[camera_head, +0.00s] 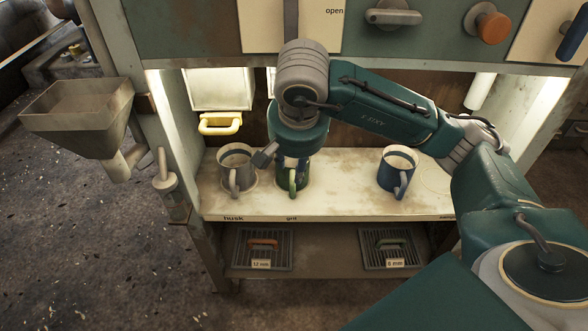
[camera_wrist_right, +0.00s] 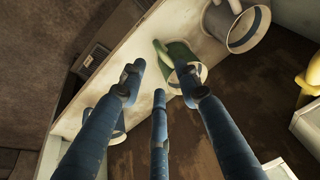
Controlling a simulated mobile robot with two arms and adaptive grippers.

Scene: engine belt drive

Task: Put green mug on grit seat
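The green mug (camera_head: 292,182) stands on the pale shelf behind the "grit" label, its handle toward the front. My right arm hangs over it and covers most of it. In the right wrist view the green mug (camera_wrist_right: 176,56) lies beyond the fingertips, its rim partly covered by one finger. My right gripper (camera_wrist_right: 163,82) has its three blue fingers spread apart with nothing between them. Whether a finger touches the mug is unclear. The grit seat is hidden beneath the mug and arm, so I cannot tell how the mug sits on it. My left gripper is not in view.
A grey mug (camera_head: 236,170) stands left by the "husk" label. A blue mug (camera_head: 397,171) stands right, with clear shelf (camera_head: 345,185) between it and the green mug. A yellow handle (camera_head: 220,124) juts out at back left. Cabinet panels hang above; drain grates lie below.

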